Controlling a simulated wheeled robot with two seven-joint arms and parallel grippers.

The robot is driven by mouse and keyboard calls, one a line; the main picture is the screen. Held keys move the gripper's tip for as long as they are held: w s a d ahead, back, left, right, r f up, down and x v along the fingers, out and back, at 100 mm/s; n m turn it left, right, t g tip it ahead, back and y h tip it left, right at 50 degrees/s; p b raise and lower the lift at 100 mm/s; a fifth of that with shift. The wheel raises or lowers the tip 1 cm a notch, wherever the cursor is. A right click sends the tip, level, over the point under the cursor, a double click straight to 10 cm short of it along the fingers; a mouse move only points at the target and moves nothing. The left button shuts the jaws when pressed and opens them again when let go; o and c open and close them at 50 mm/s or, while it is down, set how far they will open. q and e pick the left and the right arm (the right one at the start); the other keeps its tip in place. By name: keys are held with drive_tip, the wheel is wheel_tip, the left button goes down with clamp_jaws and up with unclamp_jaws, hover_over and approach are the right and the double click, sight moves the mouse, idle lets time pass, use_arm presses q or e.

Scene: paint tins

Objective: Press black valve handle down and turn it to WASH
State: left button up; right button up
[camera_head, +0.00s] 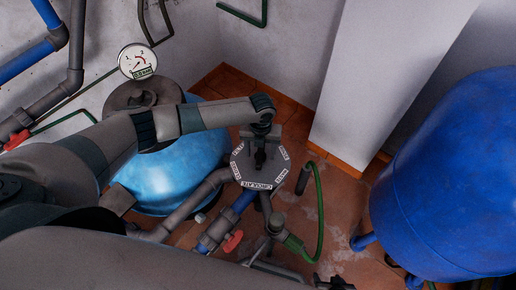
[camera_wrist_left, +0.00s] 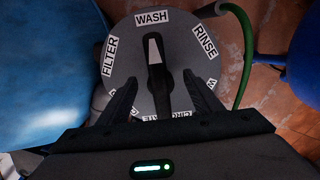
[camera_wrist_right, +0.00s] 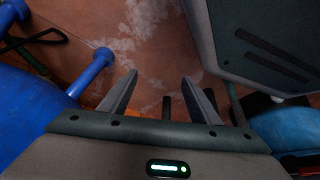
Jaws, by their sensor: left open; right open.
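The valve dial (camera_head: 250,173) stands beside the light blue tank and carries white labels around its rim. In the left wrist view, the WASH label (camera_wrist_left: 152,18) is at the top, with FILTER (camera_wrist_left: 110,57) to its left and RINSE (camera_wrist_left: 205,42) to its right. The black valve handle (camera_wrist_left: 158,95) has a white stripe and its far end points roughly at WASH. My left gripper (camera_wrist_left: 160,76) is open, with one finger on each side of the handle and gaps visible. Whether the handle is pressed down I cannot tell. My right gripper (camera_wrist_right: 160,77) is open and empty above the floor.
A light blue tank (camera_head: 178,178) is left of the valve, and a large dark blue tank (camera_head: 450,180) is at the right. A green hose (camera_head: 320,215), grey pipes and a red-handled tap (camera_head: 233,241) lie close to the valve. A white pillar (camera_head: 375,80) stands behind.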

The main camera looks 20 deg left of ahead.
use_arm(q)
drive_tip(key=shift+r+p, duration=1.65)
drive_tip(key=shift+r, duration=0.5)
use_arm(e)
drive_tip(key=w+a+r+t+y, duration=0.1)
drive_tip(key=w+a+r+t, duration=0.1)
drive_tip(key=a+r+t, duration=0.1)
use_arm(q)
drive_tip(key=shift+r+p, duration=0.9)
drive_tip(key=shift+r, duration=0.1)
use_arm(e)
drive_tip(key=shift+g, duration=0.8)
drive_tip(key=s, duration=0.1)
drive_tip(key=s+d+f, duration=0.1)
drive_tip(key=s, duration=0.2)
drive_tip(key=shift+s+d+f, duration=0.3)
drive_tip(key=shift+f, duration=0.1)
drive_tip(key=shift+w, duration=0.1)
